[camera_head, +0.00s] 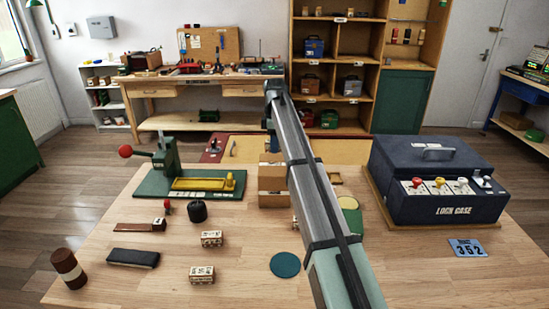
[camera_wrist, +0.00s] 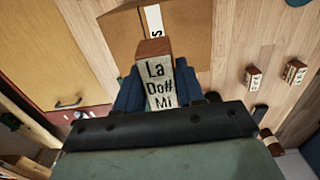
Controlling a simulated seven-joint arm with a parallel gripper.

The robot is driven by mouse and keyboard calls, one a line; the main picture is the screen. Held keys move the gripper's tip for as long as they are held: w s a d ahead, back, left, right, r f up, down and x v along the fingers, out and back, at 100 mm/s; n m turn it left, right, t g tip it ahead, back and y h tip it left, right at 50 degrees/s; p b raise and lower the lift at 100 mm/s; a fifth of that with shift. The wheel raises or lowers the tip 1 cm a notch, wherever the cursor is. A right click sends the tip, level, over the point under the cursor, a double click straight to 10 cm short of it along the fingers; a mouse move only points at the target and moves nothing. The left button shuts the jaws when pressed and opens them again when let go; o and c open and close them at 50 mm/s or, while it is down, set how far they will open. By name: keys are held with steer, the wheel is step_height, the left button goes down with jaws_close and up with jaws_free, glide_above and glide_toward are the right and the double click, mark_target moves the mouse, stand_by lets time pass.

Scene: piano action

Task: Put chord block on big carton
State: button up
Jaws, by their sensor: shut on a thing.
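The chord block (camera_wrist: 160,85), a small wooden block lettered "La Do# Mi", is between the fingers of my gripper (camera_wrist: 163,92) in the wrist view. A brown carton (camera_wrist: 120,42) with a white label strip lies beyond the block; part of one letter shows, and the gap between block and carton cannot be judged. In the head view, brown carton faces (camera_head: 272,184) show left of my arm, which partly covers them. Whether this is one carton or more, I cannot tell. My fingers and the held block are hidden in the head view.
Two similar lettered blocks (camera_head: 212,238) (camera_head: 202,274) stand on the table (camera_head: 235,292). A green press (camera_head: 165,160) is left of the carton; a dark blue case (camera_head: 438,180) is at right. A teal disc (camera_head: 285,265) lies in front.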

mark_target(274, 164)
steer(key=shift+f, duration=2.75)
steer(key=shift+f, duration=0.1)
steer(key=o, duration=1.1)
steer(key=shift+c, duration=0.2)
step_height(274, 164, up, 12)
steer(key=shift+r, duration=0.15)
